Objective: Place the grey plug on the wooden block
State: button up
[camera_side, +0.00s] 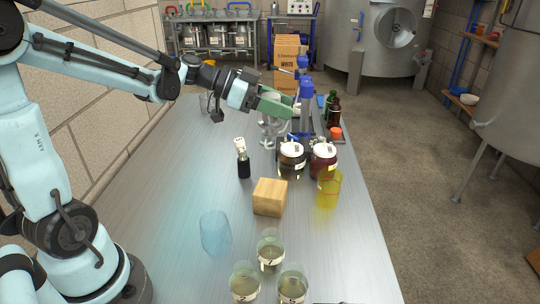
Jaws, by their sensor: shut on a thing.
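The wooden block (270,197) sits on the middle of the metal table, with its top bare. My gripper (283,104) has green fingers and is farther back, above the table. It is shut on a small pale grey thing, which looks like the grey plug (271,97). The fingers partly hide the plug. My gripper is well above and behind the block, over a clear glass vessel (272,132). I cannot tell from this view whether the plug touches that vessel.
A blue glass (215,233) and numbered glasses (270,252) stand in front.

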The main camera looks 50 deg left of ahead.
jog(key=s+d+m+g+h, duration=0.2)
jog(key=s+d, duration=0.7)
jog(key=d, duration=0.4)
send_over(278, 188)
notch_tip(278, 188, down, 7)
jog(key=shift+d+f, duration=0.1)
jog(key=shift+f, duration=1.95)
jog(key=shift+f, duration=0.1)
jog(key=o, duration=1.1)
